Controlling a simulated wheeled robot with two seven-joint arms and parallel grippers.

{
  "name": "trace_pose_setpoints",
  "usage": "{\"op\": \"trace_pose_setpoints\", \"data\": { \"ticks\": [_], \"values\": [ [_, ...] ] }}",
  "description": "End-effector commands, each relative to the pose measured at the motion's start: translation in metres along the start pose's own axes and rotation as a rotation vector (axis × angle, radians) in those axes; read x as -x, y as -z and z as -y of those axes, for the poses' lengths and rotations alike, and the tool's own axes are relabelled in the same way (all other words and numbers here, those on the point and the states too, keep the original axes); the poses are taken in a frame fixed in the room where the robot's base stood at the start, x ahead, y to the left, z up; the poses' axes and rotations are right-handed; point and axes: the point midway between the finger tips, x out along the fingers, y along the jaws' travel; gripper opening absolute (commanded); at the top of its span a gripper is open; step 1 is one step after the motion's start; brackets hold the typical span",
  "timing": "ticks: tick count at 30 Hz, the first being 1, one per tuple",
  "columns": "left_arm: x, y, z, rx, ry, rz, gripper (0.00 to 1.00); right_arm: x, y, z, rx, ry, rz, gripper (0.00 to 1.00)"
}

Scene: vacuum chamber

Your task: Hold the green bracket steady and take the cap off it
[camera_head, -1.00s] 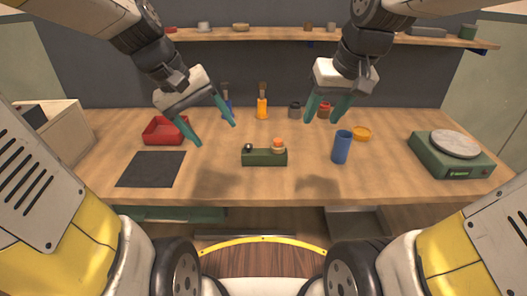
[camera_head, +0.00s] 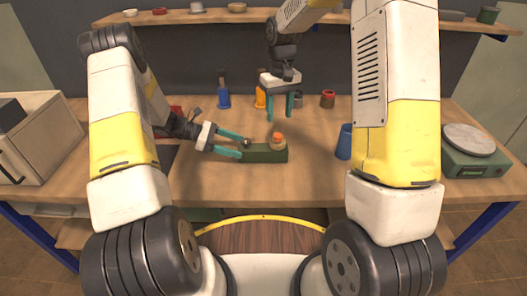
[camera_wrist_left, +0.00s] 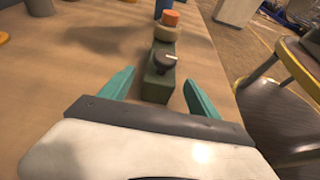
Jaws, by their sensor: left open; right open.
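The green bracket (camera_head: 264,155) is a low block on the table. My left gripper (camera_head: 242,147) is open at the bracket's left end. In the left wrist view its fingers (camera_wrist_left: 158,88) are on either side of the bracket's near end (camera_wrist_left: 157,86), with gaps visible; the cap (camera_wrist_left: 170,18) is at the far end. My right gripper (camera_head: 279,116) is open, pointing down above and behind the cap.
A blue cup (camera_head: 345,142) stands right of the bracket, partly behind my right arm. Bottles and jars stand at the back. A scale (camera_head: 470,146) is at the right, a box (camera_head: 38,140) at the left. The table front is clear.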

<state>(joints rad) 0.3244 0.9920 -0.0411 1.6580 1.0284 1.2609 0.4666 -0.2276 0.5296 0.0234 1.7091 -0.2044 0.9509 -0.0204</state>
Motion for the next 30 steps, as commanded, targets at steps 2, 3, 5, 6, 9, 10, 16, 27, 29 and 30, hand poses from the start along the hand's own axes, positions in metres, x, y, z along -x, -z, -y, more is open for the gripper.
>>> {"op": "trace_pose_setpoints", "data": {
  "ticks": [2, 3, 5, 6, 9, 10, 16, 27, 29, 30],
  "values": [
    [-0.006, 0.003, 0.000, 0.009, -0.001, 0.006, 0.71, -0.002, 0.001, 0.000, 0.002, -0.001, 0.003, 0.47],
    [-0.010, 0.003, 0.000, 0.010, 0.000, 0.007, 0.71, -0.002, 0.002, 0.000, 0.003, -0.001, 0.003, 0.47],
    [-0.018, 0.002, 0.000, 0.010, 0.000, 0.008, 0.71, -0.002, 0.001, 0.000, 0.002, -0.001, 0.003, 0.47],
    [-0.024, 0.002, 0.000, 0.009, 0.001, 0.008, 0.71, -0.002, 0.001, 0.000, 0.002, -0.001, 0.002, 0.47],
    [-0.040, 0.002, 0.000, 0.008, 0.001, 0.007, 0.71, -0.002, 0.001, 0.000, 0.002, -0.001, 0.002, 0.47],
    [-0.045, 0.002, 0.000, 0.008, 0.002, 0.007, 0.71, -0.002, 0.001, 0.000, 0.002, -0.001, 0.002, 0.47],
    [-0.070, 0.002, 0.000, 0.008, 0.001, 0.006, 0.71, -0.002, 0.001, 0.000, 0.002, -0.001, 0.002, 0.47],
    [-0.079, 0.002, 0.000, 0.007, -0.001, 0.004, 0.71, -0.002, 0.001, 0.000, 0.001, -0.001, 0.002, 0.47],
    [-0.079, 0.002, 0.000, 0.007, -0.001, 0.004, 0.69, -0.002, 0.001, 0.000, 0.001, -0.001, 0.002, 0.47],
    [-0.079, 0.002, 0.000, 0.007, -0.001, 0.004, 0.61, -0.002, 0.001, 0.000, 0.001, -0.001, 0.002, 0.47]
  ]
}}
